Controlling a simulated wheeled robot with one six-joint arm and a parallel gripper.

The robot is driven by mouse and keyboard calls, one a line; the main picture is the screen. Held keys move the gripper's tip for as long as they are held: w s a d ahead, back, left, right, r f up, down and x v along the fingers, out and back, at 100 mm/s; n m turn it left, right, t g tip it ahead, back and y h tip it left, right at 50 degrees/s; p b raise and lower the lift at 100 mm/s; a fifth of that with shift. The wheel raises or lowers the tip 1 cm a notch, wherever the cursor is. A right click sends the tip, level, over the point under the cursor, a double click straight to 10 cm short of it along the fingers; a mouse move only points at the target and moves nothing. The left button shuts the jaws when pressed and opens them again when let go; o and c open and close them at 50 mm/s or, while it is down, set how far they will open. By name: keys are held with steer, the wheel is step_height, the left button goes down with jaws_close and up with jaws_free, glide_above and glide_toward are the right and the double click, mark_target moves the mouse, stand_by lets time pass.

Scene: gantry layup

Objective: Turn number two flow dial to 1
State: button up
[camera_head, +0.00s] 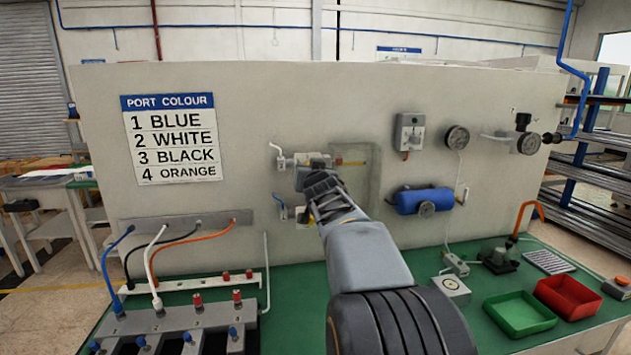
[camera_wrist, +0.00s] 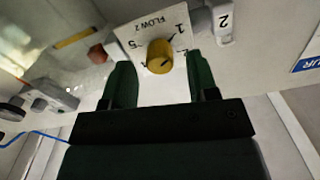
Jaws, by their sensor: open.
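The number two flow dial is a round yellow knob (camera_wrist: 160,56) on a white plate (camera_wrist: 128,38) marked FLOW 2, in the wrist view. The numerals 1 and 5 show on the plate; another is partly hidden by a finger. A dark mark shows on the knob's face, but I cannot tell for sure which numeral it points at. My gripper (camera_wrist: 158,62) is open, with one green finger to each side of the knob and a gap on both sides. In the head view my gripper (camera_head: 316,182) is at the wall panel and hides the dial.
A tag marked 2 (camera_wrist: 224,20) is beside the plate. A blue cylinder (camera_head: 424,200) and gauge (camera_head: 456,137) are to the right. A port colour sign (camera_head: 172,140) hangs left.

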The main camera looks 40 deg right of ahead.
steer(key=p+v, duration=0.1)
steer(key=v, duration=1.1)
steer(key=shift+s+p, duration=0.2)
steer(key=shift+p, duration=0.1)
steer(key=shift+a, duration=0.1)
steer(key=s+a+f+n+g+y, duration=0.1)
steer(key=s+f+g, duration=0.15)
steer(key=f, duration=0.25)
steer(key=s+a+f+g+p, duration=0.1)
steer(key=f+g, duration=0.2)
steer(key=f, duration=0.2)
steer(key=s+a+f+n+g+y, duration=0.1)
steer(key=s+f+g, duration=0.15)
steer(key=f, duration=0.25)
steer(key=s+a+f+n+g+y+p, duration=0.1)
steer(key=s+a+f+n+g+y, duration=0.1)
steer(key=a, duration=0.6)
steer(key=s+a+f+n+g+y+p, duration=0.1)
steer(key=s+a+f+n+g+y, duration=0.1)
steer(key=a, duration=0.7)
step_height(320, 180, down, 3)
steer(key=s+y, duration=0.1)
steer(key=s, duration=0.1)
steer(key=shift+s+a+r+n+g+y, duration=0.2)
steer(key=shift+s+a+n+g+y, duration=0.1)
steer(key=shift+s+n+y, duration=0.1)
steer(key=shift+a, duration=0.25)
steer(key=shift+c, duration=0.4)
